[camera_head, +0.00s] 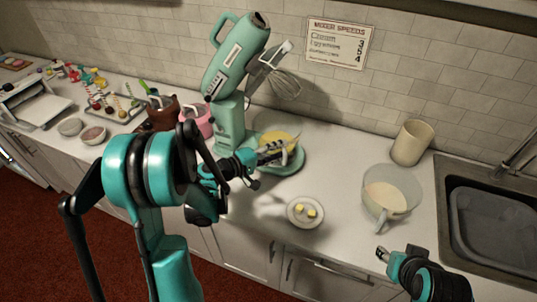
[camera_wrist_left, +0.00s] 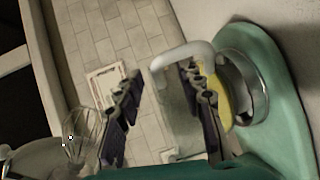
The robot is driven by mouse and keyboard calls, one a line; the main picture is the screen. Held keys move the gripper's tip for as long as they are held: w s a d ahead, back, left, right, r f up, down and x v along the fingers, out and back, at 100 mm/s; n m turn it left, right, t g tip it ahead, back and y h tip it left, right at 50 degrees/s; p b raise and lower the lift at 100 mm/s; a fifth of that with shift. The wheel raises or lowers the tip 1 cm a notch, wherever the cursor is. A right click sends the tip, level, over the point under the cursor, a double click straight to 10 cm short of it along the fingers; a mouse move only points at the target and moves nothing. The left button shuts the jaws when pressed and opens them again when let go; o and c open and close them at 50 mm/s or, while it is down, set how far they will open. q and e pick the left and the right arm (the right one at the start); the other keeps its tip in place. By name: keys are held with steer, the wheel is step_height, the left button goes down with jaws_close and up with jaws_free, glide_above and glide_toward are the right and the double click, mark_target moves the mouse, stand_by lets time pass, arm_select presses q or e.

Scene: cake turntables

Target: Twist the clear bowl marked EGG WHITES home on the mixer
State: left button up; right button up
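The mint-green mixer (camera_head: 230,115) stands against the wall with its head tilted up. A clear bowl with yellow contents (camera_head: 276,138) sits on its base; the wrist view shows its pale handle (camera_wrist_left: 182,56) and a metal ring (camera_wrist_left: 248,88) under it. My left gripper (camera_head: 278,149) is at this bowl. In the wrist view its fingers (camera_wrist_left: 163,105) are spread, one overlapping the bowl near the handle; contact is unclear. A second clear handled bowl (camera_head: 388,205) with pale contents stands on the counter at right. No EGG WHITES marking is legible on either. My right gripper (camera_head: 382,254) is low at right, apart from both.
A cream canister (camera_head: 411,143) stands behind the second bowl, left of the sink (camera_head: 490,225). A whisk (camera_head: 286,84) hangs from the raised head. A pink container (camera_head: 197,121) is left of the mixer.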

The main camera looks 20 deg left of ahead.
arm_select(q)
steer(key=shift+x, duration=1.2)
steer(key=shift+s+d, duration=0.1)
jaws_close()
steer(key=shift+s+a+m+g+h+b, duration=0.3)
steer(key=shift+a+m+g+h+b, duration=0.15)
steer(key=shift+a+m+g+h, duration=0.3)
